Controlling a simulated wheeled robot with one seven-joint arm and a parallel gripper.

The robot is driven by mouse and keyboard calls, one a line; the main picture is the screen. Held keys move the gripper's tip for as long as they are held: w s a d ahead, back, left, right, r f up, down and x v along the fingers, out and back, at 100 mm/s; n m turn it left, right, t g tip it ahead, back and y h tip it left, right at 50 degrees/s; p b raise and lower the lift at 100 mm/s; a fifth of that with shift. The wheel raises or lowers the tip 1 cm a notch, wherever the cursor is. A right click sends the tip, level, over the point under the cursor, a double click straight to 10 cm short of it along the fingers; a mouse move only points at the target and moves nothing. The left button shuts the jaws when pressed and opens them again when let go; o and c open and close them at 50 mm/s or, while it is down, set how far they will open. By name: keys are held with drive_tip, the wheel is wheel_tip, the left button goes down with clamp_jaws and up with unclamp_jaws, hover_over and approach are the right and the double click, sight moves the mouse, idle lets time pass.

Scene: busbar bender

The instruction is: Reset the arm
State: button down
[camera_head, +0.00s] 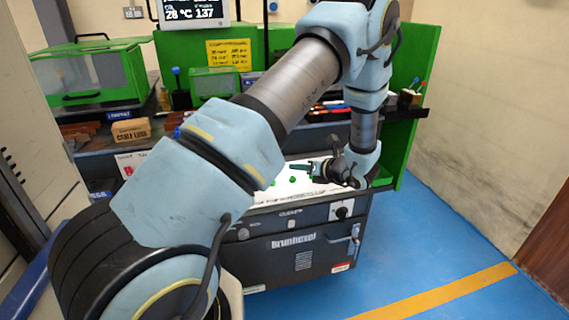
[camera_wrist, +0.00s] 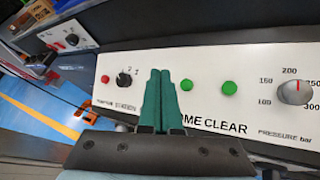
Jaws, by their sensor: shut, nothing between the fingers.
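My gripper (camera_wrist: 160,98) shows in the wrist view with its two green fingers side by side, shut and empty. Behind the fingertips is a white control panel (camera_wrist: 215,60) with green buttons (camera_wrist: 229,88), a black rotary switch (camera_wrist: 124,79), a red button (camera_wrist: 105,79) and a pressure dial (camera_wrist: 296,92). The fingers cover part of the panel; I cannot tell whether they touch it. In the head view my gripper (camera_head: 301,167) is small, low over the lit white panel (camera_head: 270,197) on the machine's front. My arm crosses the picture and hides much of the bench.
The machine's dark front cabinet (camera_head: 300,255) stands below the panel. A green guarded box (camera_head: 92,73) is at the left, with a cardboard box (camera_head: 131,130) near it. A display (camera_head: 193,12) is at the top. Blue floor (camera_head: 430,240) is free at the right, before a pale wall (camera_head: 490,110).

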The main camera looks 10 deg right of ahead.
drive_tip(key=s+a+r+n+g+p, duration=0.2)
drive_tip(key=s+a+r+n+g, duration=0.3)
drive_tip(key=a+n, duration=0.35)
drive_tip(key=s+a+r+n+g+p, duration=0.2)
drive_tip(key=s+a+r+n+g, duration=0.3)
drive_tip(key=a+n, duration=0.3)
drive_tip(key=s+a+r+n+h+p, duration=0.3)
drive_tip(key=s+r+n+h, duration=0.5)
drive_tip(key=n, duration=0.9)
wheel_tip(320, 180, up, 2)
drive_tip(key=shift+s+a, duration=0.8)
drive_tip(key=shift+s, duration=0.3)
idle(3.4)
